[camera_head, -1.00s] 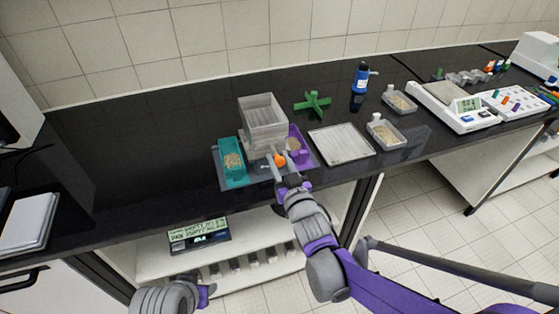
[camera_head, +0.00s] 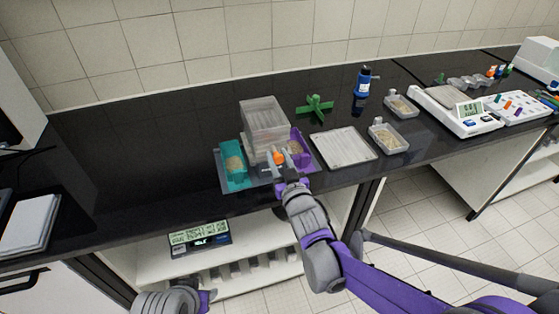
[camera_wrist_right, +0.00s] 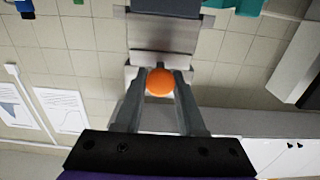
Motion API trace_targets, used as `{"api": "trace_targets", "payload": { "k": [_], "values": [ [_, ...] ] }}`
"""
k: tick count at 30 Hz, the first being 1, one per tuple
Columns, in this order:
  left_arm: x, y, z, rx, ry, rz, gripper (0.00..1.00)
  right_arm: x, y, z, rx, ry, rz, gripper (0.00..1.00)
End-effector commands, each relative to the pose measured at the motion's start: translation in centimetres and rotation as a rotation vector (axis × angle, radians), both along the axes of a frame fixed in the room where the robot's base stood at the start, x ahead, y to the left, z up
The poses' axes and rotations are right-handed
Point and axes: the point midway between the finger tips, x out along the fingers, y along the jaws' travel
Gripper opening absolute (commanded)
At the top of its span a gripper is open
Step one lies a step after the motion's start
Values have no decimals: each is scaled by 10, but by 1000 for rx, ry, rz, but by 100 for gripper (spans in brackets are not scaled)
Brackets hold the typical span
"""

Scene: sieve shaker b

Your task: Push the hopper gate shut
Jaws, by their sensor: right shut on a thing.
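The hopper (camera_head: 265,118) is a pale, translucent box near the front of the black bench. An orange round knob (camera_head: 279,158) is at its lower front, where the gate is; the gate plate is mostly hidden by my gripper. My right gripper (camera_head: 277,163) reaches in from the front and is shut on the knob. In the right wrist view the orange knob (camera_wrist_right: 160,82) sits between the two grey fingers, in front of a pale plate. Part of my left arm shows at the bottom left, but its fingers do not.
A teal bin (camera_head: 233,174) and a purple bin (camera_head: 299,149) stand left and right of the hopper base. A flat pale tray (camera_head: 343,147) lies to the right, with a green cross-shaped piece (camera_head: 316,107) behind. The bench is clear to the left.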

Motion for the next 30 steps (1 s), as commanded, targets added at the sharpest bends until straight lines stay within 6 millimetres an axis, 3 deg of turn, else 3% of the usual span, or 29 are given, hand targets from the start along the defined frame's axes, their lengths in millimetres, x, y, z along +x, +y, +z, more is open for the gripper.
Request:
{"api": "trace_targets", "payload": {
  "k": [1, 6, 17, 30],
  "values": [
    [0, 0, 0, 0, 0, 0, 50, 1, 0, 2, 1, -3, 0, 40],
    [0, 0, 0, 0, 0, 0, 50, 1, 0, 1, 1, -2, 0, 67],
    [0, 0, 0, 0, 0, 0, 50, -5, -2, 1, 0, -1, 0, 67],
    [-2, 0, -9, 0, 4, 0, 50, -80, -26, 0, 1, -2, 0, 67]
  ]
}}
